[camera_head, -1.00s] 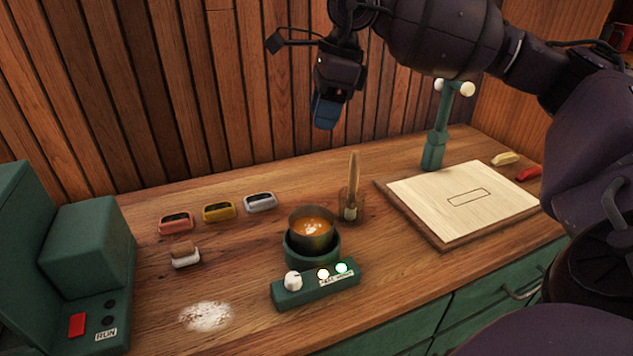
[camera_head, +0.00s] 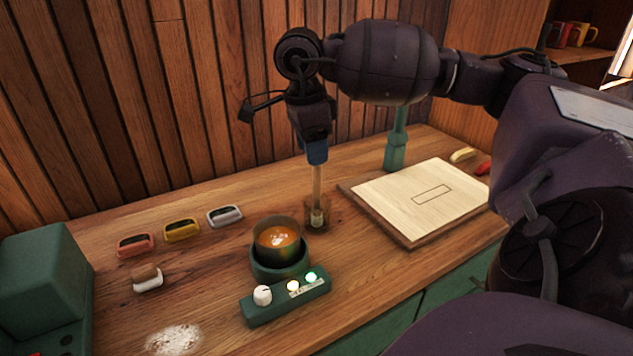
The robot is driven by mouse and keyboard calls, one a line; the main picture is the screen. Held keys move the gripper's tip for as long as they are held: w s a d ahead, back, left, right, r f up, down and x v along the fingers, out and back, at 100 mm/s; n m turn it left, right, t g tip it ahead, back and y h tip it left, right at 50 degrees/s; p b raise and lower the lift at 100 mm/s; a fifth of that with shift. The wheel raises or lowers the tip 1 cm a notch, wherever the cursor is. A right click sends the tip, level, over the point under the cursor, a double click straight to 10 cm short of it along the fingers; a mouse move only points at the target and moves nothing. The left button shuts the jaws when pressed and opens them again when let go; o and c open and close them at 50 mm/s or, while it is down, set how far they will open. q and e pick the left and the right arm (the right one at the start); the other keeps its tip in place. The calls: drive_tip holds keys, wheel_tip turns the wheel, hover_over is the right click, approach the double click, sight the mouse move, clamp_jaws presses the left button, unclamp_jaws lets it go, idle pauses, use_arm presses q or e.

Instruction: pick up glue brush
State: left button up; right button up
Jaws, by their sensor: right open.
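The glue brush (camera_head: 317,184) stands upright in a small brown holder (camera_head: 328,212) on the bench, to the right of the glue pot (camera_head: 277,245). Its wooden handle points up and its pale bristle end sits low in the holder. My right gripper (camera_head: 317,158) is directly over the handle, pointing down, and its blue fingertips are at the handle's top. The gripper is open; the fingertips overlap the handle's top end in the picture, and I cannot tell how far it sits between them. My left gripper is not in view.
A green control box (camera_head: 286,298) with a knob and lit lamps is in front of the pot. A pale board (camera_head: 424,198) lies to the right. The wood-slat wall is close behind.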

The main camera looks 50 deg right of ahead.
hover_over(317, 194)
drive_tip(key=f, duration=0.2)
drive_tip(key=d+f, duration=0.1)
drive_tip(key=f, duration=0.1)
drive_tip(key=shift+w+f, duration=0.1)
drive_tip(key=shift+w, duration=0.15)
drive_tip(key=shift+f, duration=0.3)
clamp_jaws()
